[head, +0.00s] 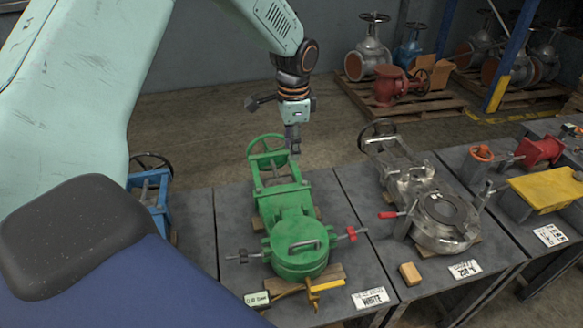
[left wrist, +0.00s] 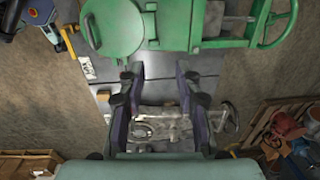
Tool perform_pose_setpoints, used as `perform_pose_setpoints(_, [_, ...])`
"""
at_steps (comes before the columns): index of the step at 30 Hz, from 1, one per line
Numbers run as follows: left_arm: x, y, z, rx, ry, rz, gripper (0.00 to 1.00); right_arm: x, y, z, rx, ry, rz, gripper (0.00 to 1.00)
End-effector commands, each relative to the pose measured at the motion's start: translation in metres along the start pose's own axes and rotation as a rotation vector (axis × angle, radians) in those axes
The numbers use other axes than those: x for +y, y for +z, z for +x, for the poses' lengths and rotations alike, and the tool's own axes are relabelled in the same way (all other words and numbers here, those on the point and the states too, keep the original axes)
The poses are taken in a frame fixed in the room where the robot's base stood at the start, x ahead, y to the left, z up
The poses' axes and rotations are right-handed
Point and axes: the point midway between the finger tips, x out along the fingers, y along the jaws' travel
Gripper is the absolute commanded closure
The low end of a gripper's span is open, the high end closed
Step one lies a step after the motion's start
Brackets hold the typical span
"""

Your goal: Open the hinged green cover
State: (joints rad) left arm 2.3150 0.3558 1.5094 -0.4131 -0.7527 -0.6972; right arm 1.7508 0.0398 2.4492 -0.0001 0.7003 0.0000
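The round green cover (head: 299,262) lies flat, shut on the front end of the green valve (head: 291,198), with a bar handle on top. A clamp with a red grip (head: 351,233) sticks out at its right, and a dark-ended rod (head: 243,256) at its left. In the left wrist view the cover (left wrist: 115,30) is at the upper left. My left gripper (head: 294,147) hangs in the air by the valve's handwheel end, apart from the cover. In the left wrist view its two fingers (left wrist: 158,75) stand apart with nothing between them. My right gripper is not seen.
A silver valve (head: 443,218) stands on the table to the right, with a small wooden block (head: 410,274) in front. A blue valve (head: 150,195) is partly hidden behind my arm at left. A yellow-handled tool (head: 325,286) lies before the cover.

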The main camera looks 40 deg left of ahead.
Motion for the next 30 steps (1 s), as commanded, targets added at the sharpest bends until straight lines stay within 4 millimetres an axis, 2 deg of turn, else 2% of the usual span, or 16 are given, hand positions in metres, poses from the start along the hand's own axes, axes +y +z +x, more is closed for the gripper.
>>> perform_pose_setpoints(9, [0.000, 0.001, 0.050, -0.002, -0.001, 0.004, 0.66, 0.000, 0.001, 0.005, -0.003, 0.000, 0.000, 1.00])
perform_pose_setpoints(13, [0.000, 0.001, 0.064, -0.002, -0.001, 0.004, 0.66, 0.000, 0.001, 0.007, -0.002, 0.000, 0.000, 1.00])
perform_pose_setpoints(18, [-0.001, 0.000, 0.072, 0.000, -0.003, 0.005, 0.66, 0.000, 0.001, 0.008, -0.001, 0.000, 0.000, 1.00])
perform_pose_setpoints(25, [-0.001, 0.000, 0.072, 0.001, -0.003, 0.005, 0.66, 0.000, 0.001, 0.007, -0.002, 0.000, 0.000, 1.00])
perform_pose_setpoints(30, [0.000, 0.000, 0.072, 0.000, -0.003, 0.006, 0.80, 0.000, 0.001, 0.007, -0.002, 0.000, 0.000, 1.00])
